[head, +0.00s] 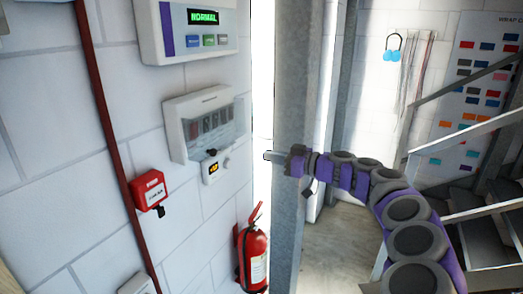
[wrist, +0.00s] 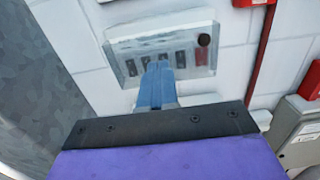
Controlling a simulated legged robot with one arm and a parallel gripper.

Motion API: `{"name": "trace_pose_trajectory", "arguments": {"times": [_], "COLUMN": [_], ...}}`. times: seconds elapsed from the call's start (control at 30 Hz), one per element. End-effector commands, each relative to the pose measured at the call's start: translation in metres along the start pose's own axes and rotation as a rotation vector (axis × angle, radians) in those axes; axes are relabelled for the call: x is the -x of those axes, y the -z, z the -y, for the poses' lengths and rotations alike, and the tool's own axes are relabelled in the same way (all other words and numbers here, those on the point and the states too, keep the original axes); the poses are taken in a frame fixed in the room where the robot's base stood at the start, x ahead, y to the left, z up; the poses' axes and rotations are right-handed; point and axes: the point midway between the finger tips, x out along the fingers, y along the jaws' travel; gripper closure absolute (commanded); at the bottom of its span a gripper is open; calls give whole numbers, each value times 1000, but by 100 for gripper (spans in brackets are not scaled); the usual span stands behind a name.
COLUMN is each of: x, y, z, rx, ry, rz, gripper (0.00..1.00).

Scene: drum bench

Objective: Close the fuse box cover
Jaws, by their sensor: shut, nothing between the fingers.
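The fuse box (head: 175,131) is a white wall box with a row of dark switches behind a clear, greyish cover (head: 238,116). In the head view the cover lies in front of the switches; I cannot tell how far it stands off the box. The fuse box (wrist: 120,32) also shows in the wrist view, with several grey switches, one red switch and a dark round knob. My gripper (head: 268,156) is shut and empty, right of and a little below the fuse box in the head view. Its blue-grey fingers (wrist: 160,66) overlap the switch row in the wrist view; contact cannot be told.
A panel reading NORMAL (head: 190,28) hangs above the fuse box. A red call box (head: 149,188) and red pipe (head: 105,110) are left. A fire extinguisher (head: 254,256) stands below. A metal post (head: 290,215) is right, by my arm.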

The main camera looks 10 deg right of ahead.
Motion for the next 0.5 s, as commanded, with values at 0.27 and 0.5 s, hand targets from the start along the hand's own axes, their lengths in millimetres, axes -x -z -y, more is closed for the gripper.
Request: {"name": "trace_pose_trajectory", "arguments": {"times": [0.27, 0.5], "x": [-54, -93], "y": [-1, 1], "z": [1, 1], "rx": [-2, 1], "ry": [1, 0], "rz": [5, 3], "gripper": [100, 100]}}
